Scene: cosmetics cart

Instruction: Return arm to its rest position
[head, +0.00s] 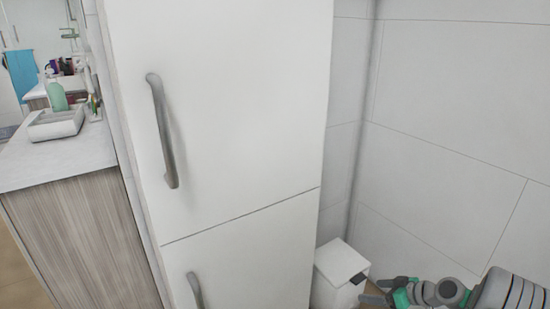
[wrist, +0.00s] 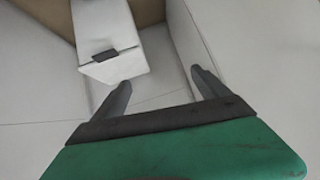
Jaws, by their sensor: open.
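My gripper (wrist: 158,85) shows in the wrist view with its two grey fingers spread apart and nothing between them. Its green body fills the bottom of that view. In the head view my arm lies at the lower right corner, with its green and grey end beside a small white bin. The gripper's fingertips are hard to make out there. In the wrist view the white bin (wrist: 104,30) with a dark tab is beyond the fingers, and I see no contact.
A tall white cabinet (head: 225,100) with two grey handles stands in the middle. The white bin (head: 336,272) is in the corner between it and the tiled wall (head: 455,100). A counter (head: 60,160) with a tray and green bottle (head: 57,96) is at the left.

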